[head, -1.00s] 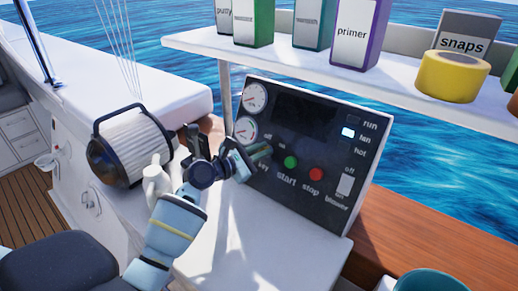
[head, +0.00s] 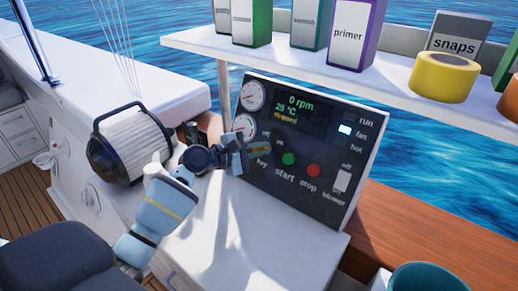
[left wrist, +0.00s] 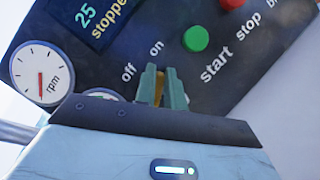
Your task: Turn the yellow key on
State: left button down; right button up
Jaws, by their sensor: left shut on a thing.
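The dark control panel (head: 275,187) stands upright on the white console. My left gripper (head: 258,149) is at the panel's key switch, below the gauges and left of the green start button (head: 289,158). In the left wrist view its two green fingers (left wrist: 162,88) are shut on the yellow key (left wrist: 158,92), between them. The fingers hide much of the key. The "off" and "on" labels show just beyond the fingertips. The panel's display (head: 300,108) is lit and reads "0 rpm", "25 °C" and "stopped". My right gripper is not in view.
The red stop button (head: 313,171) and a white blower switch (head: 342,181) sit right of the start button. A shelf (head: 400,87) with boxes and yellow tape (head: 445,77) hangs above the panel.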

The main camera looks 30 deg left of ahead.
pick_arm(q)
jog(key=shift+r, duration=0.1)
jog(key=c, duration=1.5)
grip_release()
jog(key=shift+v, duration=3.85)
